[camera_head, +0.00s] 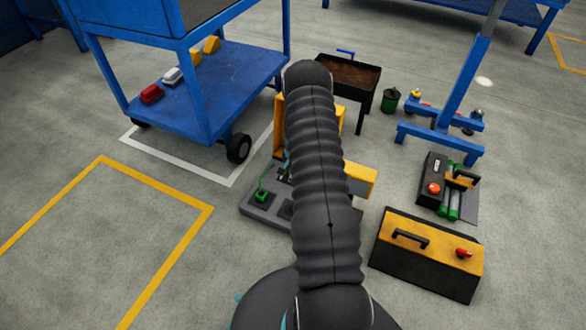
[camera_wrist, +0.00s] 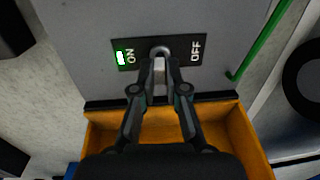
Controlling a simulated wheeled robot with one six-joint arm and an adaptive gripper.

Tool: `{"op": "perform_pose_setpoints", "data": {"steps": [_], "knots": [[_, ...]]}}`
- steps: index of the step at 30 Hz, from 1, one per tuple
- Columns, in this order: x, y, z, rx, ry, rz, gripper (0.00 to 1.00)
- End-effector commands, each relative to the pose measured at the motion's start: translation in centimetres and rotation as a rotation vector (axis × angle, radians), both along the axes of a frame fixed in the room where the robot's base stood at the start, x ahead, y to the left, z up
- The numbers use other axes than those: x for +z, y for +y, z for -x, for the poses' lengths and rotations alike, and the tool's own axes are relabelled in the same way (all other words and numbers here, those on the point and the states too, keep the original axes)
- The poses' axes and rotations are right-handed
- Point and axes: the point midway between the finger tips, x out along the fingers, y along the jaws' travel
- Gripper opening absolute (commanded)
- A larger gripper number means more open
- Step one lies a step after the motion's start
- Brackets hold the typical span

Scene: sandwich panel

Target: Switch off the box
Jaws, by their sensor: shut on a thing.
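The box (camera_wrist: 90,30) shows in the wrist view as a grey face with a black switch plate (camera_wrist: 184,62). The plate reads ON at the left, next to a lit green light (camera_wrist: 121,58), and OFF at the right. A grey switch lever (camera_wrist: 160,51) stands between the two words, near the middle of the plate. My gripper (camera_wrist: 160,70) reaches up from below and its fingertips are closed on the lever. The fingers partly cover the lever, so its exact tilt is hard to tell. In the head view my arm hides the gripper and the switch.
An orange tray-like part (camera_wrist: 230,130) lies below the box face, and a green rod (camera_wrist: 258,45) runs at its right. In the head view a blue cart (camera_head: 225,85) stands at the left. Toolboxes (camera_head: 425,255) stand at the right. The floor at the left is clear.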

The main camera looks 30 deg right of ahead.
Motion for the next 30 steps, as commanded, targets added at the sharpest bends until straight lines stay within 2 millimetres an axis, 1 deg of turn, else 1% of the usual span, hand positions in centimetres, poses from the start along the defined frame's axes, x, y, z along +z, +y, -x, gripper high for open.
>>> {"op": "perform_pose_setpoints", "data": {"steps": [1,11,15,28,29,30], "knots": [[0.1,0.3,-0.1,0.004,0.02,0.007,0.0],[-0.7,0.8,-1.0,0.007,0.172,0.101,0.0],[-0.6,1.0,-1.2,0.004,0.232,0.135,0.0],[-0.3,1.0,-1.2,-0.001,0.258,0.151,0.0],[-0.3,1.0,-1.2,-0.001,0.258,0.151,0.17],[-0.3,0.9,-1.2,-0.001,0.258,0.151,0.27]]}}
